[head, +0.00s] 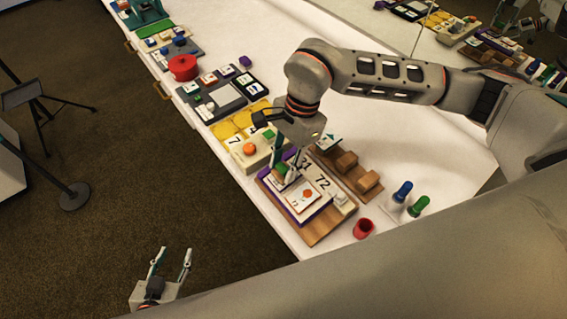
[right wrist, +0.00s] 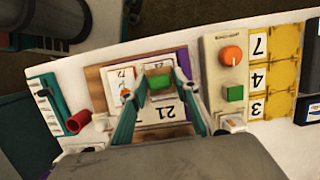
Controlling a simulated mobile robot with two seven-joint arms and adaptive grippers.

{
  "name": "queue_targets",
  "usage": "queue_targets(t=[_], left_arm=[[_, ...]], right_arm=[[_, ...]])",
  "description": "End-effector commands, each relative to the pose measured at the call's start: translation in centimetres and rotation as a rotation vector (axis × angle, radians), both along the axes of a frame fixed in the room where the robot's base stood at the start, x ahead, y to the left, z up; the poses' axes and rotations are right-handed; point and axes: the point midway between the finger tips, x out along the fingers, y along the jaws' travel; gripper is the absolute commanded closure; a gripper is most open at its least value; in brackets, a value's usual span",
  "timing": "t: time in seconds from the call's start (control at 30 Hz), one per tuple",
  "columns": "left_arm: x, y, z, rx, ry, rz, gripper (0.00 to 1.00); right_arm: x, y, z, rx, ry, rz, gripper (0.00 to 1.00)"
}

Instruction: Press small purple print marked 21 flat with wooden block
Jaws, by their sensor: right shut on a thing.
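My right gripper (head: 284,178) is shut on a green-topped block (right wrist: 160,82), low over the print stand. Whether the block touches the print is hidden. The purple-edged print (head: 265,193) lies on the wooden base under the gripper; its purple edge also shows in the right wrist view (right wrist: 183,62). Plain wooden blocks (head: 346,160) sit on a rack to the right. My left gripper (head: 170,262) is open and empty, off the table at the lower left.
A red cup (head: 363,228), blue peg (head: 402,190) and green peg (head: 418,206) stand at right. A box with an orange knob (head: 250,149) and yellow trays (head: 232,124) stand beyond.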

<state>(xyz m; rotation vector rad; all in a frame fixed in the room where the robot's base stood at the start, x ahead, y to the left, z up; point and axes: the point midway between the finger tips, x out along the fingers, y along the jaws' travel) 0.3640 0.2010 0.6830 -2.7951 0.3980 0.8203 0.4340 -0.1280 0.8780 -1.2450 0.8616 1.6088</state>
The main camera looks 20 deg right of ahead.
Motion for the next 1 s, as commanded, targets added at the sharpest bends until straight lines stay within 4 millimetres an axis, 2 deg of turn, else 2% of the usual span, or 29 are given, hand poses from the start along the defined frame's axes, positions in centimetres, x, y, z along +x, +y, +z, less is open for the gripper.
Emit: queue_targets(t=[1.0], left_arm=[[-0.10,0.11,-0.71,0.002,0.005,0.000,0.60]], right_arm=[[0.05,-0.08,-0.57,0.000,-0.001,0.000,0.87]])
